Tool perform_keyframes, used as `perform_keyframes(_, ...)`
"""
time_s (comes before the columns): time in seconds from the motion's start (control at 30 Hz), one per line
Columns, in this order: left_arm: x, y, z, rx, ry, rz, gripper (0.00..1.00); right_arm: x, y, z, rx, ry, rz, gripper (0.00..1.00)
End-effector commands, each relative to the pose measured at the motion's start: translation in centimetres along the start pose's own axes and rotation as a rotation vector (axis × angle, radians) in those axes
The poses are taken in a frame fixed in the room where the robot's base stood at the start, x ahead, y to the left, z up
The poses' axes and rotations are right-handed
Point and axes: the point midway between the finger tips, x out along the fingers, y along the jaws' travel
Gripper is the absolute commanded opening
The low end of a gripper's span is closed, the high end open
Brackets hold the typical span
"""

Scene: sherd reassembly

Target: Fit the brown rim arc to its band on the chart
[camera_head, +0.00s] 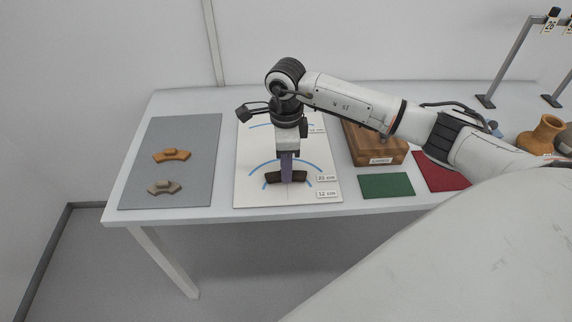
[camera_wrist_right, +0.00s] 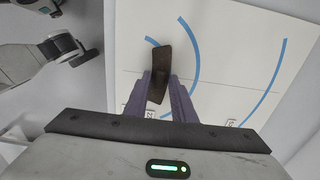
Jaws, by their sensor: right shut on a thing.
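The dark brown rim arc (camera_head: 272,178) is between the purple fingers of my right gripper (camera_head: 286,180), over the near part of the white chart (camera_head: 250,198). The right gripper points down and is shut on the arc's middle. I cannot tell whether the arc touches the chart. My left gripper is not in view.
Right of the chart are a wooden box (camera_head: 378,150), a green mat (camera_head: 386,186) and a red mat (camera_head: 436,172). Pottery (camera_head: 541,136) stands far right, beyond my right arm.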

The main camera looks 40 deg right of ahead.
Motion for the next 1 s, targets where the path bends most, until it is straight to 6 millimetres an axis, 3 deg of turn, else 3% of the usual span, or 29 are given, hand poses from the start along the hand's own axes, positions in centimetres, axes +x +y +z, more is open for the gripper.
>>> perform_keyframes(0.73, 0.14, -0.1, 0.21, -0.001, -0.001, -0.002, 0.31, 0.07, -0.04, -0.02, 0.0, 0.0, -0.001, 0.0)
perform_keyframes(0.77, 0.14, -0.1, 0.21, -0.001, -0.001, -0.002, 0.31, 0.06, -0.04, -0.02, 0.0, 0.0, -0.001, 0.25)
perform_keyframes(0.8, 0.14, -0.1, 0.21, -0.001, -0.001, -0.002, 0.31, 0.06, -0.04, -0.02, 0.0, 0.0, -0.001, 0.32)
perform_keyframes(0.9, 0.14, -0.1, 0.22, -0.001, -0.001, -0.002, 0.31, 0.06, -0.04, -0.03, 0.0, 0.0, -0.001, 0.45)
perform_keyframes(1.0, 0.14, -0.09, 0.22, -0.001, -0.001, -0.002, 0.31, 0.07, -0.04, -0.03, 0.0, 0.0, -0.001, 0.45)
